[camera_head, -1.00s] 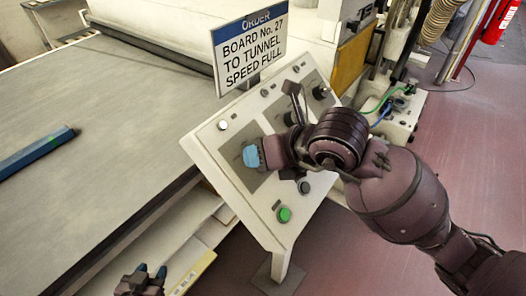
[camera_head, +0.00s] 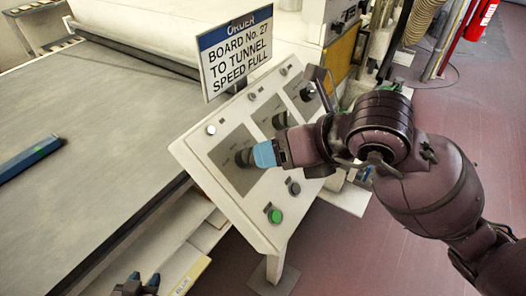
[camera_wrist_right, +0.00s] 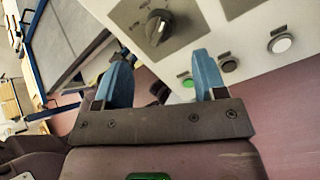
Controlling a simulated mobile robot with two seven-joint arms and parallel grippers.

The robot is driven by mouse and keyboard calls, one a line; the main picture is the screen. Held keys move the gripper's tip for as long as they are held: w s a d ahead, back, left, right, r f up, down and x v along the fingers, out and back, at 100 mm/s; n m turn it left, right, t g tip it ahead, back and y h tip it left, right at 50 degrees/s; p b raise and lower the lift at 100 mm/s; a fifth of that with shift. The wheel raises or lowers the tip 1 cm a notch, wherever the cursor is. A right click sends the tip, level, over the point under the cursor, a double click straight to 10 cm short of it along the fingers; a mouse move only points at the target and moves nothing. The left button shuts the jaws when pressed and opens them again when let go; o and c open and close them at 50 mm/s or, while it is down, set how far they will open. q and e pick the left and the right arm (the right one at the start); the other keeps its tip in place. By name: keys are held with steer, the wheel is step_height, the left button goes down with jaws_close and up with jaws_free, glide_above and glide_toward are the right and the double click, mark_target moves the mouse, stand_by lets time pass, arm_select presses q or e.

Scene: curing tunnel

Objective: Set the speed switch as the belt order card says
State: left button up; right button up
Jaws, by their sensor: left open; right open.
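The order card (camera_head: 237,54) stands above the panel and reads "BOARD No. 27 TO TUNNEL SPEED FULL". The sloped white control panel (camera_head: 226,205) carries three dark rotary switches: near left (camera_head: 244,157), middle (camera_head: 281,120) and far right (camera_head: 307,92). Their labels are too small to read, so I cannot tell which is the speed switch. My right gripper (camera_head: 265,154) is open and empty, just right of the near-left switch. In the right wrist view one rotary knob (camera_wrist_right: 158,27) shows beyond the open fingers (camera_wrist_right: 161,84), apart from them. My left gripper (camera_head: 143,280) is open at the bottom edge.
A green button (camera_head: 275,216) and a dark button (camera_head: 294,188) sit on the panel's lower edge. A wide grey belt (camera_head: 95,125) lies left, with a blue bar (camera_head: 30,158) on it. Pink floor (camera_head: 350,255) is clear at the lower right.

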steer(key=v, duration=0.3)
steer(key=shift+r, duration=0.1)
stand_by(0.4)
